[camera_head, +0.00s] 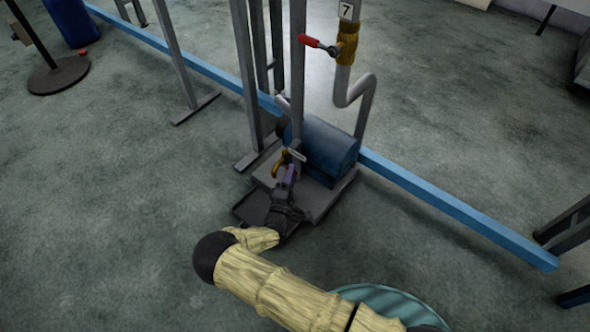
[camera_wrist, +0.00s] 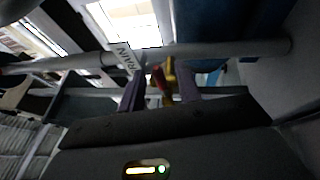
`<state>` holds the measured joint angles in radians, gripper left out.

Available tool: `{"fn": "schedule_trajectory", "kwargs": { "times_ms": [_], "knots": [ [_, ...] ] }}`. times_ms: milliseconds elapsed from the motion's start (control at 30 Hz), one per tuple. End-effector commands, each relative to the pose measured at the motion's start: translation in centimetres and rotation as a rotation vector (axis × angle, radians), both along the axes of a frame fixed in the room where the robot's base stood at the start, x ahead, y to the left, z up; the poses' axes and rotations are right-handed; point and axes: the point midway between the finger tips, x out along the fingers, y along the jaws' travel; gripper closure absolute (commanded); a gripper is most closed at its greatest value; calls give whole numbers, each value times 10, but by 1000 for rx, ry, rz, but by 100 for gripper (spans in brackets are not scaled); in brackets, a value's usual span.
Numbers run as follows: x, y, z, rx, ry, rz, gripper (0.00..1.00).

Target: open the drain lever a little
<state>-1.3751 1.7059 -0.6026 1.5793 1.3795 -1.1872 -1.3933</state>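The drain valve shows as a small yellow body (camera_head: 279,162) low on the pipework, beside the blue tank. In the wrist view its yellow body (camera_wrist: 170,74) and red lever (camera_wrist: 157,78) lie between my two purple fingers. A white tag reading "DRAIN" (camera_wrist: 124,57) hangs on the grey pipe just left of the valve. My gripper (camera_head: 289,174) is close in front of the valve; its fingers (camera_wrist: 161,88) stand apart, one on each side of the lever. I see no clear contact; the lever's far end is partly hidden.
A blue tank (camera_head: 325,148) sits on a dark metal base (camera_head: 322,195) behind my gripper. Grey posts (camera_head: 247,75) rise on the left. A red-handled valve tagged 7 (camera_head: 345,42) is higher up. A blue rail (camera_head: 450,205) crosses the floor.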

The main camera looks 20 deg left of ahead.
Motion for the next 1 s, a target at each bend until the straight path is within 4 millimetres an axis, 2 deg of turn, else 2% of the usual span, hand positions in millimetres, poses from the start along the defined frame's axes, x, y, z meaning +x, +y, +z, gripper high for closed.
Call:
{"fn": "schedule_trajectory", "kwargs": {
  "times_ms": [200,567,733,1000],
  "knots": [
    [29,0,3,0,0,0,66],
    [36,-2,6,0,1,-4,66],
    [36,-2,6,0,1,-4,99],
    [34,-1,6,2,0,-3,100]
  ]
}}
